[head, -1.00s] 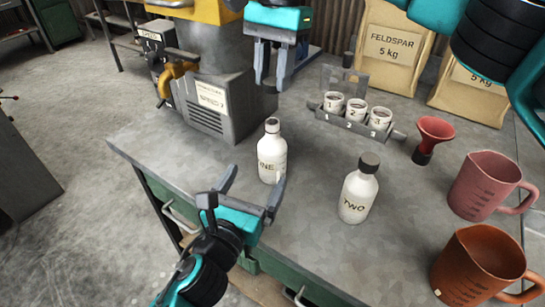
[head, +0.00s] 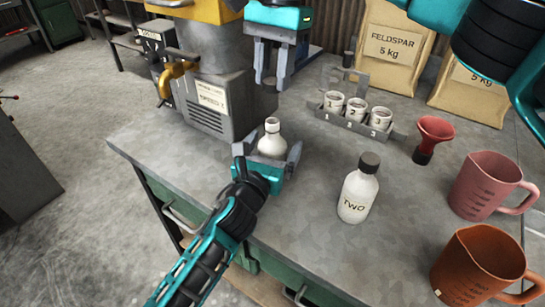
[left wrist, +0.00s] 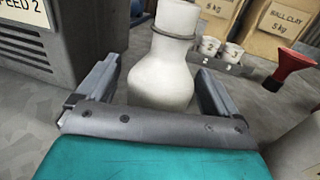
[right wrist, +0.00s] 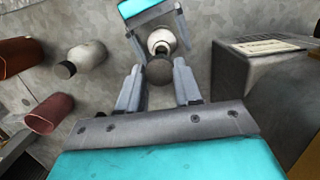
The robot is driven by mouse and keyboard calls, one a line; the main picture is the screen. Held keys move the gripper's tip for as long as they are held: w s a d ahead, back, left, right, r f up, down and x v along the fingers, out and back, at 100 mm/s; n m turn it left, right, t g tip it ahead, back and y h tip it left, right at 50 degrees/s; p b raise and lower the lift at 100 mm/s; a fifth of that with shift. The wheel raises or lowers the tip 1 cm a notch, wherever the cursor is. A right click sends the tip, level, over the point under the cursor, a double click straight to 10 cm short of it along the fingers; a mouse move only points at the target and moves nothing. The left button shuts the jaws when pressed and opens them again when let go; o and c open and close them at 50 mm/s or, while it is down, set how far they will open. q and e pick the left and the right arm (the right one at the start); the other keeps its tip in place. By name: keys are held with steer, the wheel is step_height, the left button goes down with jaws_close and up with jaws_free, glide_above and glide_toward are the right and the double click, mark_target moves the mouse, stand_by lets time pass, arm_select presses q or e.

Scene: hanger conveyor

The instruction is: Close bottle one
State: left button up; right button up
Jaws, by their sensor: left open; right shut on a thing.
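Bottle one (head: 271,146) is white, uncapped and upright on the bench; my left gripper hides its label. My left gripper (head: 267,155) is open, with one finger on each side of the bottle's body. In the left wrist view the bottle (left wrist: 162,75) stands between the open fingers, with a gap visible on each side. My right gripper (head: 271,80) is above and behind the bottle, pointing down. In the right wrist view it is shut on a dark round cap (right wrist: 159,72), with the bottle's neck (right wrist: 161,42) beyond it.
Capped bottle two (head: 358,190) stands to the right. Behind are a rack of numbered cups (head: 345,127) and a red funnel (head: 434,130); pink (head: 482,187) and orange (head: 475,268) jugs are at right. A grey machine (head: 213,105) stands close at left.

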arm_select(q)
steer(key=shift+c, duration=0.3)
steer(key=c, duration=1.5)
steer(key=shift+o, duration=0.2)
arm_select(e)
steer(key=shift+f, duration=2.5)
steer(key=shift+f, duration=0.85)
steer(key=shift+f, duration=0.55)
